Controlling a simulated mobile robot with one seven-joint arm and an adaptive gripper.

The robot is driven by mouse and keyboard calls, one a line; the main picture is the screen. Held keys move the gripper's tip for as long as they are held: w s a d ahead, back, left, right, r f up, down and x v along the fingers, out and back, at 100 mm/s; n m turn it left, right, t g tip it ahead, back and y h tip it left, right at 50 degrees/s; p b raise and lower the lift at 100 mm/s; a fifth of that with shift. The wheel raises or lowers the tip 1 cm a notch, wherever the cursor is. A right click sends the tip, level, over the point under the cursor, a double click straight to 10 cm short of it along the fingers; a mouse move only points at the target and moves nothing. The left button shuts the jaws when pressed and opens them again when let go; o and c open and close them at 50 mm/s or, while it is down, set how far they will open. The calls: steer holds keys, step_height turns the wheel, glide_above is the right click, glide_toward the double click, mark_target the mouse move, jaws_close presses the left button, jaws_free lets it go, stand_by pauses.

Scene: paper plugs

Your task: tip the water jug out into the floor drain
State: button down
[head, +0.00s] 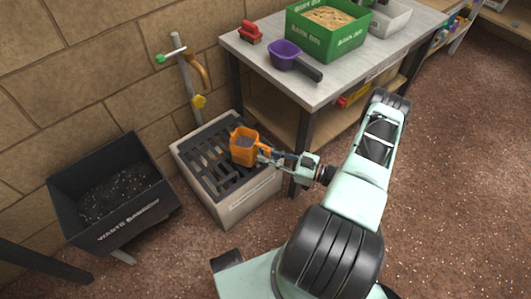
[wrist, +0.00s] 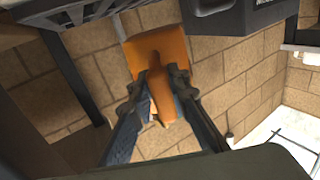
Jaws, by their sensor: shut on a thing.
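The orange water jug (head: 243,147) is in the head view, above the right part of the floor drain. The drain is a pale raised block with a dark slotted grate (head: 205,165). My gripper (head: 270,156) is shut on the jug's handle from the right. The jug looks roughly upright, its open top facing up, with a greyish inside showing. In the wrist view the jug (wrist: 160,50) shows beyond the fingers (wrist: 162,92), which close on its handle. I cannot tell whether the jug touches the grate or how full it is.
A dark waste barrow (head: 118,225) stands left of the drain. A workbench (head: 300,85) stands behind right, with a green bin (head: 325,35), a purple scoop (head: 287,55) and a red item (head: 250,33). A wall tap (head: 188,75) rises behind the drain.

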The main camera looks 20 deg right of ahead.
steer(key=shift+s+d+f+g+h+b, duration=0.1)
steer(key=shift+f+g+h+b, duration=0.15)
steer(key=shift+f+b, duration=0.35)
steer(key=shift+s+d+f+g+h+b, duration=0.15)
steer(key=shift+f+g+b, duration=0.2)
steer(key=shift+f+b, duration=0.2)
steer(key=shift+r, duration=0.1)
steer(key=shift+s+d+r+g+h, duration=0.15)
steer(key=shift+s+d+g+h, duration=0.1)
steer(key=shift+g+h, duration=0.15)
steer(key=shift+r, duration=0.1)
steer(key=shift+r, duration=0.15)
